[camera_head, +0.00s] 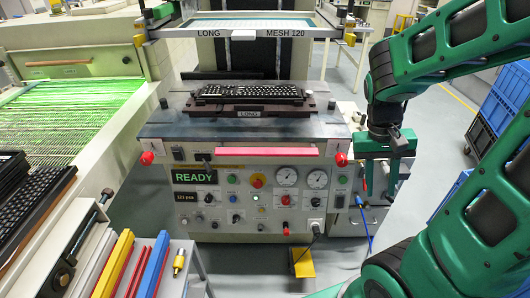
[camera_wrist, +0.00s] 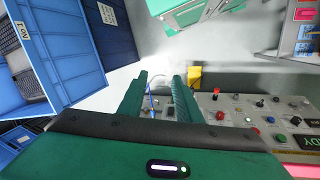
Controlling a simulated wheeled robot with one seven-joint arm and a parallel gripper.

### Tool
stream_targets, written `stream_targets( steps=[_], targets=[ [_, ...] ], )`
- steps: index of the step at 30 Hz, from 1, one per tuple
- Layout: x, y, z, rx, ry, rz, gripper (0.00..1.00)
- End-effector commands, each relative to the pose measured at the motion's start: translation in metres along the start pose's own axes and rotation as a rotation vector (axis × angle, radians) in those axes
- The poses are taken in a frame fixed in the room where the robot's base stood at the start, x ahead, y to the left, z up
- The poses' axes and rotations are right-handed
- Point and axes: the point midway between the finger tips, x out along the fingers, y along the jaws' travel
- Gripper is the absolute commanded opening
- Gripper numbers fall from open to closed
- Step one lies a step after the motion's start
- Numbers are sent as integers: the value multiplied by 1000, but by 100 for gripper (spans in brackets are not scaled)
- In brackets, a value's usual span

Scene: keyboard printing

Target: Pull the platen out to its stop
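The platen (camera_head: 165,131) is a dark slab on the printing machine, under the screen frame. It carries a brown nest (camera_head: 249,114) labelled LONG with a black keyboard (camera_head: 250,93) on it. A pinkish-red bar handle (camera_head: 266,151) runs along the machine's front edge; its end also shows in the wrist view (camera_wrist: 300,170). My gripper (camera_head: 377,185) is to the right of the handle, apart from it, pointing down beside the machine's right side. In the wrist view its two green fingers (camera_wrist: 162,82) stand apart with nothing between them.
The control panel (camera_head: 250,215) has a READY display, knobs and gauges. Red knobs (camera_head: 147,158) flank the front corners. A screen frame (camera_head: 250,26) hangs above. A dryer belt (camera_head: 65,120) is at left, blue crates (camera_head: 500,100) at right, and a yellow pedal (camera_head: 303,262) on the floor.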

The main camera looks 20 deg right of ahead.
Motion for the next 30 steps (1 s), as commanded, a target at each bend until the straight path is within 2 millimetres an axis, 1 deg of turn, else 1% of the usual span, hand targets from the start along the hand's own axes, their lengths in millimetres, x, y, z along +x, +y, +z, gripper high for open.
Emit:
stream_targets(
  steps=[1,3,9,17,21,26,29,30],
  targets=[
    [7,-8,-9,-19,-4,48,31],
    [14,-16,-22,-33,4,112,31],
    [33,-44,-55,-82,59,304,31],
    [49,-87,-92,-173,206,562,31],
    [53,-116,-109,-234,320,696,31],
    [53,-155,-124,-313,480,842,31],
    [50,-183,-130,-369,594,927,31],
    [49,-196,-131,-392,643,957,31]
  ],
)
